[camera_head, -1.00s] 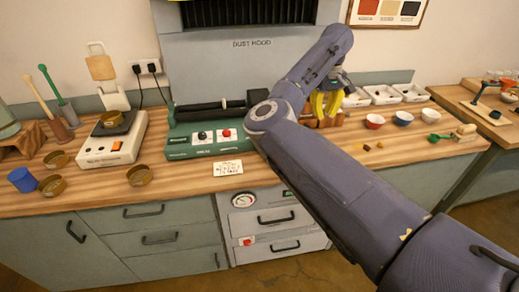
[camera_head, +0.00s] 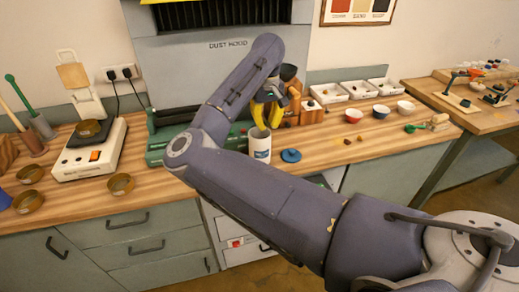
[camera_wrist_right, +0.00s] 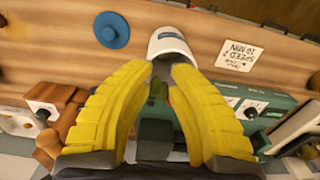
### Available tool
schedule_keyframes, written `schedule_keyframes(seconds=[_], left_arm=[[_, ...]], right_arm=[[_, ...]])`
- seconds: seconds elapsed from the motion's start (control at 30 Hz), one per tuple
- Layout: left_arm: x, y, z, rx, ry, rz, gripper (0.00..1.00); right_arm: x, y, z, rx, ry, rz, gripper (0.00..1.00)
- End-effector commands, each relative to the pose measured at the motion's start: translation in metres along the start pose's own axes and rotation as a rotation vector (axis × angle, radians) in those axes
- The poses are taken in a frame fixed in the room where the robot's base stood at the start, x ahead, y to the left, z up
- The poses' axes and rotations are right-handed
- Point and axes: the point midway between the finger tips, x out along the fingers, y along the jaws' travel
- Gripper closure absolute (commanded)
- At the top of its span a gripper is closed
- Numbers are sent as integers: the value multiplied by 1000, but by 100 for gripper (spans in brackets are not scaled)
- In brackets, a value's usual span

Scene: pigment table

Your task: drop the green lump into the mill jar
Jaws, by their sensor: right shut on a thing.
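The mill jar (camera_head: 261,150) is an upright white cylinder with a blue label, standing open on the wooden bench. Its blue round lid (camera_head: 290,155) lies beside it on the right. My right gripper (camera_head: 266,122) has yellow fingers and is just above and behind the jar's mouth. In the right wrist view, the fingers (camera_wrist_right: 163,72) are shut on a small dark green lump (camera_wrist_right: 157,90), partly hidden between them. The white jar (camera_wrist_right: 170,43) shows just beyond the fingertips there, and the lid (camera_wrist_right: 111,30) beside it. My left gripper is out of view.
The green roller machine (camera_head: 165,140) stands left of the jar, partly behind my arm. A wooden block stand (camera_head: 311,113) is close on the right. Bowls (camera_head: 381,111), white trays (camera_head: 328,93) and small lumps (camera_head: 347,141) lie further right. A scale (camera_head: 90,150) stands left.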

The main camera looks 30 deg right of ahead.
Motion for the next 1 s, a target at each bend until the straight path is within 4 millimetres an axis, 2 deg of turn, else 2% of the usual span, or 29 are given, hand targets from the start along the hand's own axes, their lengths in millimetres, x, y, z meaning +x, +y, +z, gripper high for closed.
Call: schedule_keyframes(seconds=[0.3, 0.77, 0.8, 1.0], left_arm=[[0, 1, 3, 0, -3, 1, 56], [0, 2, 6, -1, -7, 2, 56], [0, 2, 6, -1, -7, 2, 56], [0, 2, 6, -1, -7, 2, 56]], right_arm=[[24, 0, 0, -1, -1, 1, 100], [29, 0, 0, -1, 0, 1, 100], [28, 0, 0, -1, 0, 1, 77], [28, 0, 0, -1, 0, 1, 55]])
